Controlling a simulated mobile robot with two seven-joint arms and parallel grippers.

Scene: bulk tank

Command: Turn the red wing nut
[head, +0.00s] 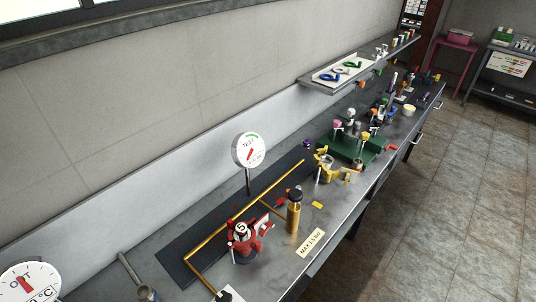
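A red part with several arms or wings (242,243) stands on the bench near the bottom centre of the head view, with a round white disc marked 5 on it. A smaller red piece (280,203) shows beside a brass cylinder with a black top (294,212). Another red piece (391,148) lies farther along the bench. I cannot tell for certain which of these is the red wing nut. Neither of my grippers is in view.
A brass pipe (232,219) runs over a dark strip (177,258) past a white gauge (249,151). A label plate (311,242) lies at the bench front. Green-based fittings (354,152) crowd farther back. A wall shelf (318,84) overhangs the bench's far part. Floor (440,220) is clear at right.

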